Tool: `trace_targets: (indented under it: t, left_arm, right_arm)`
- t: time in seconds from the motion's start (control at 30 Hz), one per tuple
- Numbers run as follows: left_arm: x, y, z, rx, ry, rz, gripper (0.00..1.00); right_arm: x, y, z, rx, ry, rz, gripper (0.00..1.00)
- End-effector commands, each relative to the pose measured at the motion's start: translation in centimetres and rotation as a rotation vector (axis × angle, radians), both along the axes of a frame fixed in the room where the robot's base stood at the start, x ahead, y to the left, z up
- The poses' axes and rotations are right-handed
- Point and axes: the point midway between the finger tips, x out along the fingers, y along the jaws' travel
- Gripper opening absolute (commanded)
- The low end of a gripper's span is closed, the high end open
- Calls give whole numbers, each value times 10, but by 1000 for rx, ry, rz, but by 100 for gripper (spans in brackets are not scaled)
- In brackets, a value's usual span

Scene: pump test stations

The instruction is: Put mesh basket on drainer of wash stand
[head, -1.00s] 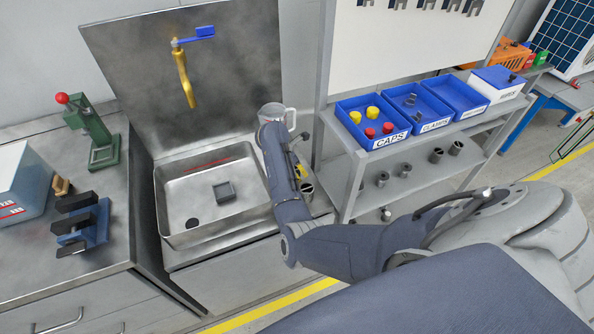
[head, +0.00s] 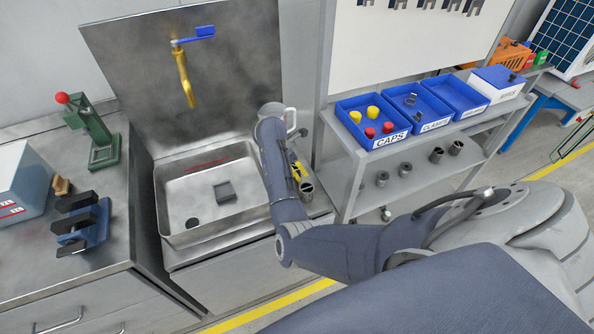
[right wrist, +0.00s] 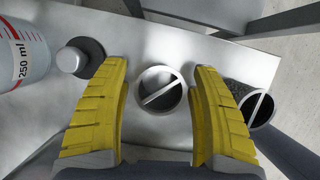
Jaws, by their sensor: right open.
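My right gripper (right wrist: 160,70) is open above the ledge at the right of the wash stand (head: 211,245). In the right wrist view, a round grey cup with a crossbar (right wrist: 160,91) stands between its yellow fingers, seemingly untouched. A darker, grainy-sided cup with a crossbar (right wrist: 240,93) stands just outside the right finger; I cannot tell surely which cup is the mesh basket. In the head view, my arm hides much of the ledge, and one cup (head: 306,191) shows beside the yellow finger. A small dark square piece (head: 224,191), perhaps the drainer, lies in the sink. My left gripper is out of view.
A 250 ml container (right wrist: 22,55) and a grey knob-like cap (right wrist: 72,60) stand left of the fingers. A shelf unit (head: 345,200) with blue bins is close on the right. A brass tap (head: 186,78) hangs above the sink. A bench with a green press (head: 100,140) is left.

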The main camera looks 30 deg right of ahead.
Motion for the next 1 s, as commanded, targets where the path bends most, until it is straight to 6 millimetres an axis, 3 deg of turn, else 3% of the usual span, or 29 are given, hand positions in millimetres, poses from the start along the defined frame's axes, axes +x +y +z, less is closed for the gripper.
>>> trace_targets:
  t: [0.2, 0.4, 1.0]
  left_arm:
    - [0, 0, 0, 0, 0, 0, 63]
    - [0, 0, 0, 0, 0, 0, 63]
    - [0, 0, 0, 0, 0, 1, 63]
  right_arm:
    - [1, 13, 30, 2, -3, -1, 63]
    - [1, 20, 46, 2, -1, -1, 63]
    - [2, 21, 53, -1, -2, 1, 63]
